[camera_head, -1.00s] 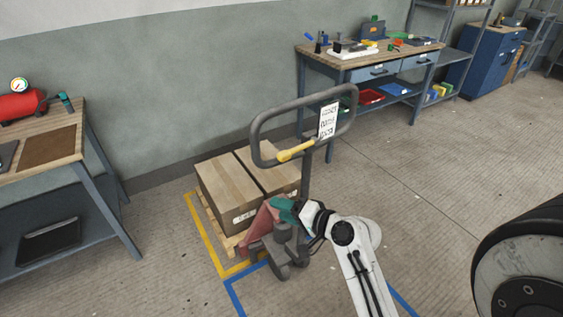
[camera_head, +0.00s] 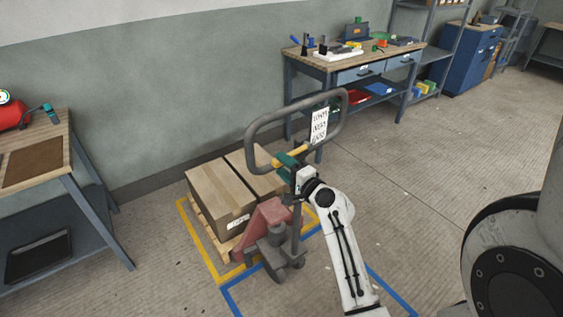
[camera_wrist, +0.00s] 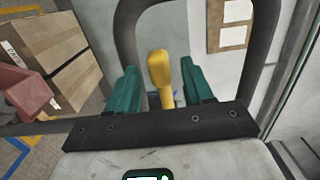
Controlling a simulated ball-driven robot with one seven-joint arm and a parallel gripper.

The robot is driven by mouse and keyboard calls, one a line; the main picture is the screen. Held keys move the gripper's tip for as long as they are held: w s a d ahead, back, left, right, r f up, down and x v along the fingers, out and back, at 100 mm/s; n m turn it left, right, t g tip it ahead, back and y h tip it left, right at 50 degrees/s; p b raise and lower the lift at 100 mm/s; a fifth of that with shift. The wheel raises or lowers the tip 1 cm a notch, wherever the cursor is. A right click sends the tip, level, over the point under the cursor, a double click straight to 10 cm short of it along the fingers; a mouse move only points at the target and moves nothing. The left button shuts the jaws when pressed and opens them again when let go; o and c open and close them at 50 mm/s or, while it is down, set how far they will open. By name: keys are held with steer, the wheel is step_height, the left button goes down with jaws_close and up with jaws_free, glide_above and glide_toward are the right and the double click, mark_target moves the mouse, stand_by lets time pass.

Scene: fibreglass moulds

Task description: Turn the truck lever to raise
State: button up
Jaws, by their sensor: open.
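The pallet truck's grey loop handle (camera_head: 252,125) stands upright with a white label plate (camera_head: 319,126) on its right side. The yellow lever (camera_head: 298,150) sits at the handle's lower part, partly hidden by my gripper. In the wrist view the yellow lever (camera_wrist: 160,72) shows between the two green fingers of my gripper (camera_wrist: 158,90), with a gap visible on each side. My gripper (camera_head: 288,164) is open at the lever in the head view. The truck's red body (camera_head: 262,218) is low behind my arm.
Cardboard boxes (camera_head: 218,195) sit on a wooden pallet (camera_head: 205,220) on the truck's forks, inside yellow floor tape (camera_head: 208,258). A workbench (camera_head: 335,62) stands behind, and another table (camera_head: 60,145) at left. The floor at right is largely clear.

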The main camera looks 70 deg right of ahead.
steer(key=shift+w+d, duration=0.3)
steer(key=shift+w, duration=0.25)
steer(key=shift+c, duration=0.5)
jaws_close()
